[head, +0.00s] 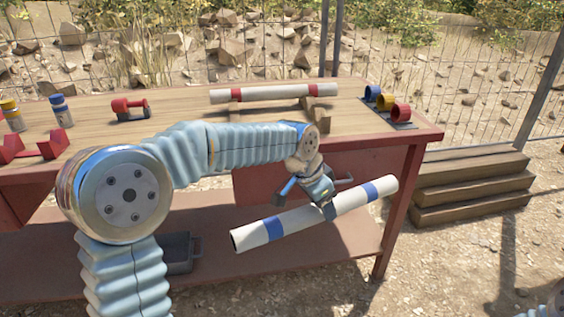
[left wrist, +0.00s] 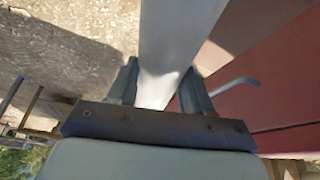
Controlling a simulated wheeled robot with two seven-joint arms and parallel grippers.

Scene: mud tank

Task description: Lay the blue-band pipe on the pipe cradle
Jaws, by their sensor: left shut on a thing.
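A red stand with notched end blocks (head: 36,151), which may be the pipe cradle, stands at the bench's left, cut by the picture edge. My right gripper is out of view.
A red-band pipe (head: 275,93) lies on wooden supports (head: 318,108) on the bench (head: 360,119). Red, yellow and blue rings (head: 385,101) stand at the right end. Bottles (head: 61,110) and a red dumbbell-shaped thing (head: 130,109) stand left. Wooden steps (head: 470,185) are at right.

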